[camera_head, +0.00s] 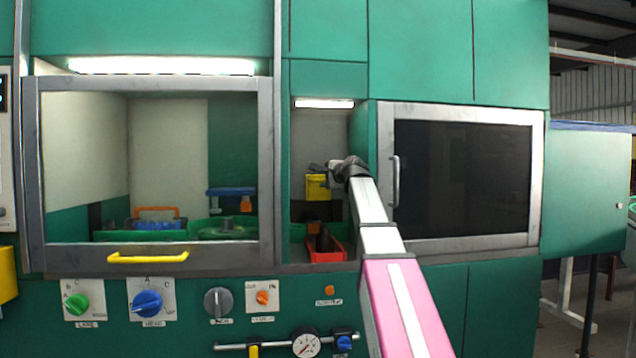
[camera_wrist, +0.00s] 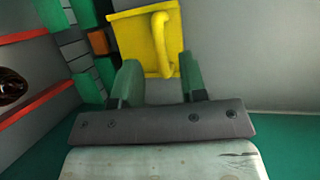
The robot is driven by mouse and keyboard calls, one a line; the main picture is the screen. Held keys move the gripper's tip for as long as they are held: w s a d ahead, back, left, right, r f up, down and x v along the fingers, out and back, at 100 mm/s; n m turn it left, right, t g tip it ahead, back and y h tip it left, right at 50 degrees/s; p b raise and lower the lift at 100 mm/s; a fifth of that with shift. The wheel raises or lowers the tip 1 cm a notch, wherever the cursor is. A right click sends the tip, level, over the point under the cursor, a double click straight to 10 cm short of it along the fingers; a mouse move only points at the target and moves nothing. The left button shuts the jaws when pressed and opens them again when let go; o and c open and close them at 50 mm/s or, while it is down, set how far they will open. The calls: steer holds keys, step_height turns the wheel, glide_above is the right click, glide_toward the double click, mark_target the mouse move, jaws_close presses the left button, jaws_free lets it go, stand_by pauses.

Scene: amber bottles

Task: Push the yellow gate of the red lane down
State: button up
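The yellow gate (camera_head: 317,187) is in the narrow middle bay, raised above the red lane (camera_head: 335,255). In the wrist view the yellow gate (camera_wrist: 133,43) is a plate with a curved handle (camera_wrist: 160,42). My gripper (camera_head: 332,167) is at the gate's upper right in the head view. In the wrist view the two green fingers of my gripper (camera_wrist: 159,64) stand apart, with the handle's near end between or just beyond them. Contact cannot be told. A dark bottle (camera_head: 325,241) is in the red lane; a dark, shiny round shape (camera_wrist: 11,86) shows at left in the wrist view.
A framed window (camera_head: 155,257) with a yellow handle is left of the bay. A dark-glass door (camera_head: 460,180) with a grey handle is close right of my arm. Knobs (camera_head: 147,304) and a gauge (camera_head: 306,343) are on the front panel below.

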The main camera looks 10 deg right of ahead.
mark_target(319, 181)
steer(key=shift+x, duration=2.65)
steer(key=shift+c, duration=0.3)
steer(key=shift+f, duration=0.1)
jaws_close()
